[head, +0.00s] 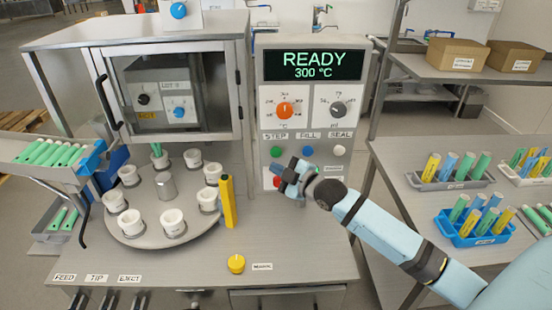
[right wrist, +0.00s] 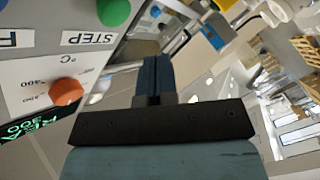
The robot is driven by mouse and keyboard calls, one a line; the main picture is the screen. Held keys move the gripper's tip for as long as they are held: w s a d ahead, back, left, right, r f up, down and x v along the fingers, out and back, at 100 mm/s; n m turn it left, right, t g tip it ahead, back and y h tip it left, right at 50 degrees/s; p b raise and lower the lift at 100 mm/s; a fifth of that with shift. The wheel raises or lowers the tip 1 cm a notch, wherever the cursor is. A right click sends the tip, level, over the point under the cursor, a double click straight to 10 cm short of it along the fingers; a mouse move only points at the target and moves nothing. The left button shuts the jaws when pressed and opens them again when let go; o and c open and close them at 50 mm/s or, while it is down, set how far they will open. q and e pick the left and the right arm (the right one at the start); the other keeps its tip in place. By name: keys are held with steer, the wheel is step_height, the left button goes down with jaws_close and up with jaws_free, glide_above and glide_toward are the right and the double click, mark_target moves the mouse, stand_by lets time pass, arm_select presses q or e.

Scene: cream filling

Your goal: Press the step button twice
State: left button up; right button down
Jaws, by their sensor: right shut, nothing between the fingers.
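In the right wrist view the green button (right wrist: 113,11) is at the top, beside the upside-down STEP label. My right gripper (head: 280,170) is shut and empty, in front of the panel a little below the STEP button in the head view. In the right wrist view its closed fingers (right wrist: 155,72) appear to the right of the button, apart from it in the picture. I cannot tell the gap to the panel. My left gripper is not in view.
The blue FILL button (head: 307,151) and white SEAL button (head: 339,150) share the row. A red button (head: 277,182) sits below, partly behind my gripper. The display (head: 313,66) reads READY, 300 °C. A turntable (head: 135,238) with white cups stands left; a yellow post (head: 228,203) is between.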

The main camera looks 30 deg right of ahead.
mark_target(276, 152)
steer(key=shift+w+d, duration=0.45)
steer(key=shift+w, duration=0.25)
steer(key=shift+w+d, duration=0.4)
steer(key=shift+w, duration=0.3)
steer(key=shift+w+d, duration=0.1)
stand_by(1.0)
steer(key=shift+w+d, duration=0.15)
steer(key=shift+w, duration=0.1)
